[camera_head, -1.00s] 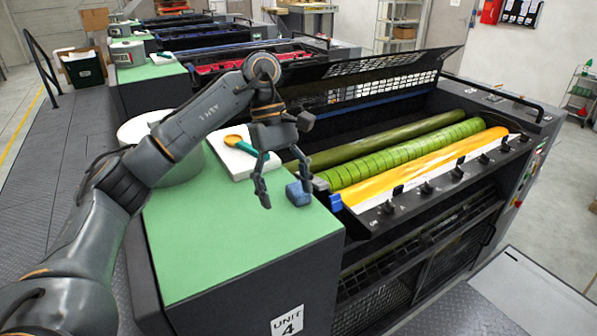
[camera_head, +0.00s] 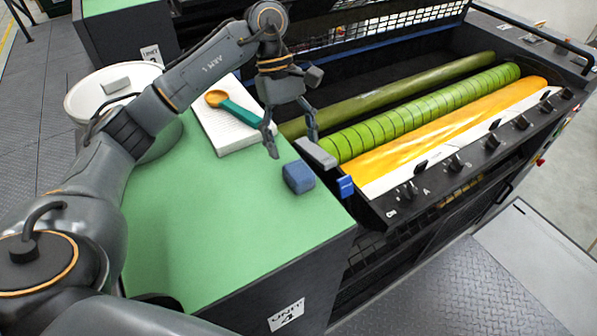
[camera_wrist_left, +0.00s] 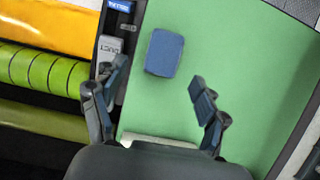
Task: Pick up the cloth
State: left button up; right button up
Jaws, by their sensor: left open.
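The cloth is a small folded blue block (camera_head: 298,177) lying on the green top of the unit, near its right edge beside the rollers. It also shows in the left wrist view (camera_wrist_left: 165,53), ahead of the fingers and between their lines. My left gripper (camera_head: 292,148) is open and empty, above the green top and just behind the cloth, apart from it. Its two fingers show in the left wrist view (camera_wrist_left: 158,95). My right gripper is not in view.
A white pad (camera_head: 222,128) with a green-handled orange scoop (camera_head: 232,105) lies left of the gripper. A white tub (camera_head: 100,92) stands at the far left. Green rollers (camera_head: 420,112) and an orange sheet (camera_head: 450,130) lie right. The green top (camera_head: 200,230) is clear in front.

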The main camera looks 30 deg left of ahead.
aim_at(299, 169)
pick_arm(q)
jog(key=p+x, duration=0.1)
jog(key=x, duration=0.1)
jog(key=shift+s+d+f, duration=0.2)
jog(key=shift+d+f, duration=0.05)
jog(key=shift+f, duration=0.05)
jog(key=p+x, duration=0.2)
jog(key=x, duration=0.1)
jog(key=shift+s+d+f, duration=0.15)
jog(key=shift+s, duration=0.25)
jog(key=shift+f, duration=0.25)
jog(key=shift+d+f, duration=0.1)
jog(key=c, duration=0.8)
jog(key=shift+c, duration=1.2)
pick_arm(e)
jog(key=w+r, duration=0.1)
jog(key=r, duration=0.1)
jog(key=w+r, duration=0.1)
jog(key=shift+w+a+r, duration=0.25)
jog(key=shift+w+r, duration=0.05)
